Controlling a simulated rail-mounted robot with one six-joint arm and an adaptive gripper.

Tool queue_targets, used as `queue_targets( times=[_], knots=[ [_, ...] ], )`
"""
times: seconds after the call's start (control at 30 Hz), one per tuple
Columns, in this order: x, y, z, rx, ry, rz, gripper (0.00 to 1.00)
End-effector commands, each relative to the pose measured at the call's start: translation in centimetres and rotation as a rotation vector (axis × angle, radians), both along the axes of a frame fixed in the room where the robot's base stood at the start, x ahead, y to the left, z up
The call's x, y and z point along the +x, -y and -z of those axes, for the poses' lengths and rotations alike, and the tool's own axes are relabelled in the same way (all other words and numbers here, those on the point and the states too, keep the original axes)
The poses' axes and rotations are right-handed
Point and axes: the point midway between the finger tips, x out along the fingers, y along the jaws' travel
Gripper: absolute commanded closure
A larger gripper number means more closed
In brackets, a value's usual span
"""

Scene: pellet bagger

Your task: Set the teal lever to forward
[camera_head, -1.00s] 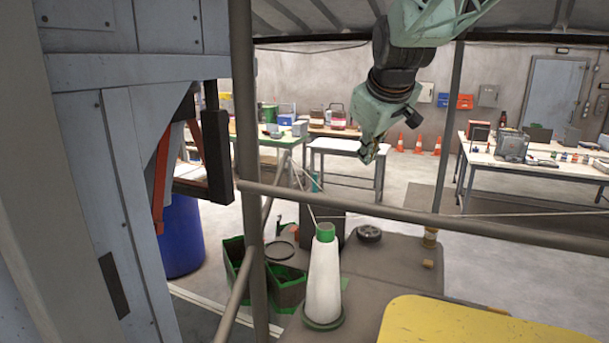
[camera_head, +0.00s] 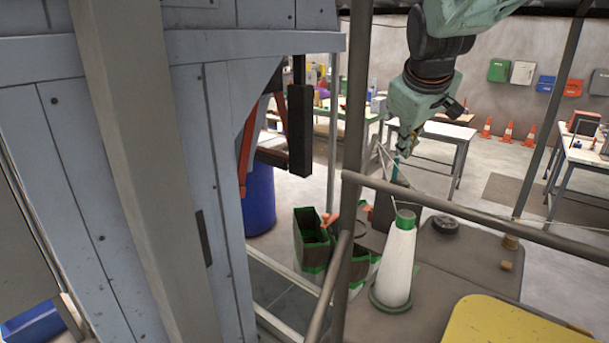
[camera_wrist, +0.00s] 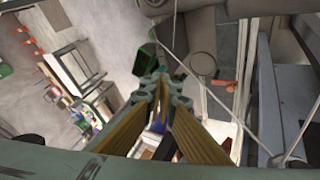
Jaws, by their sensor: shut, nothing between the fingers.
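My gripper (camera_head: 403,148) hangs from the pale green arm in the upper right of the head view, pointing down. In the wrist view my gripper (camera_wrist: 160,82) has its fingers together with nothing between them. A small teal upright piece (camera_head: 396,168) shows just below the fingertips in the head view, behind the white cone. I cannot tell whether it is the teal lever, nor whether the fingers touch it. No lever setting can be read.
A yellow panel (camera_head: 500,325) lies at lower right. Open green-edged bins (camera_head: 313,240) and a blue barrel (camera_head: 259,200) stand left of the cone. A grey panelled wall (camera_head: 225,130) fills the left.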

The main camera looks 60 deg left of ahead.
Motion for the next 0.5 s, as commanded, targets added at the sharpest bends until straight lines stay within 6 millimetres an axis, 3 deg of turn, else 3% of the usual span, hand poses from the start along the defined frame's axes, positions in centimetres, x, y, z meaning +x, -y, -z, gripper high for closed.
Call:
queue_targets(
  times=[0.03,0.5],
  knots=[
    [-2.2,-1.3,-1.9,0.017,0.012,-0.027,1.00],
    [-1.4,-2.0,-0.5,0.016,0.012,-0.027,1.00]
  ],
)
